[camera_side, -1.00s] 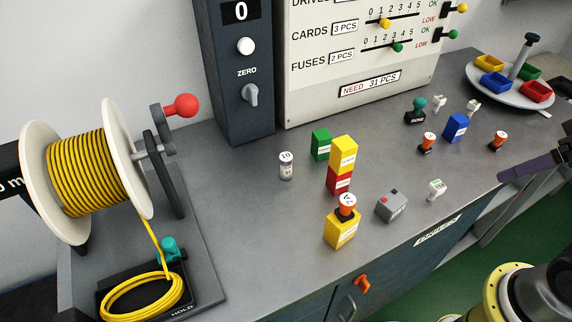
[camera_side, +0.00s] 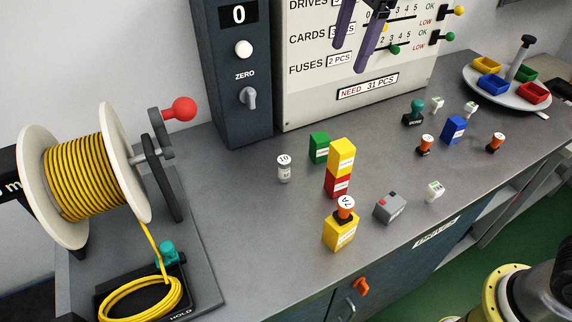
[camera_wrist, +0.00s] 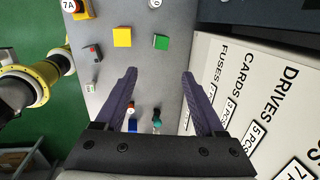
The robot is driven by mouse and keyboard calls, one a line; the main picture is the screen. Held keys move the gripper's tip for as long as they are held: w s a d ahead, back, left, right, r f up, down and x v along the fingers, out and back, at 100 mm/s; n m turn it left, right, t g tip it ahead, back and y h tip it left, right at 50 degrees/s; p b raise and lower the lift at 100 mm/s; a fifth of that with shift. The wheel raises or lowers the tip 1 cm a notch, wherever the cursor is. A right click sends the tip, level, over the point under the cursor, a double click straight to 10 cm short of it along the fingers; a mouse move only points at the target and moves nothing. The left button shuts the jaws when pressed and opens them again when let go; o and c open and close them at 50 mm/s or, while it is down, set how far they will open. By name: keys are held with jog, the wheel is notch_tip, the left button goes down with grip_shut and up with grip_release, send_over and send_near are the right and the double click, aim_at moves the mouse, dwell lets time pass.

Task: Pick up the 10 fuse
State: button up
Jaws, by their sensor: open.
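The 10 fuse (camera_side: 284,172) is a small white and grey cylinder with "10" on its top. It stands upright on the grey bench, left of the green block. In the wrist view its top (camera_wrist: 154,4) shows at the upper edge, partly cut off. My gripper (camera_side: 354,55) is open and empty, high above the bench in front of the white panel. In the wrist view its two purple fingers (camera_wrist: 159,73) are spread wide, well apart from the fuse.
A green block (camera_side: 319,147) and a yellow block (camera_side: 342,158) on a red one stand right of the fuse. An orange-topped piece labelled 7A (camera_wrist: 67,6) sits on another yellow block (camera_side: 340,232). A grey box (camera_side: 390,207) is nearby. Left of the fuse, the bench is clear up to the cable reel (camera_side: 85,175).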

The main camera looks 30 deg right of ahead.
jog(key=w+a+f+g, duration=0.1)
jog(key=w+a+f, duration=0.3)
jog(key=a+f, duration=0.4)
jog(key=n+g, duration=0.1)
send_over(285, 159)
notch_tip(285, 159, down, 5)
jog(key=shift+h, duration=0.4)
jog(key=f, duration=0.7)
jog(key=shift+w+a+f, duration=0.1)
jog(key=shift+w, duration=0.25)
jog(key=shift+s+f, duration=0.2)
jog(key=shift+f, duration=1.25)
jog(key=shift+s+f, duration=0.15)
jog(key=shift+f, duration=1.25)
jog(key=shift+c, duration=0.3)
grip_shut()
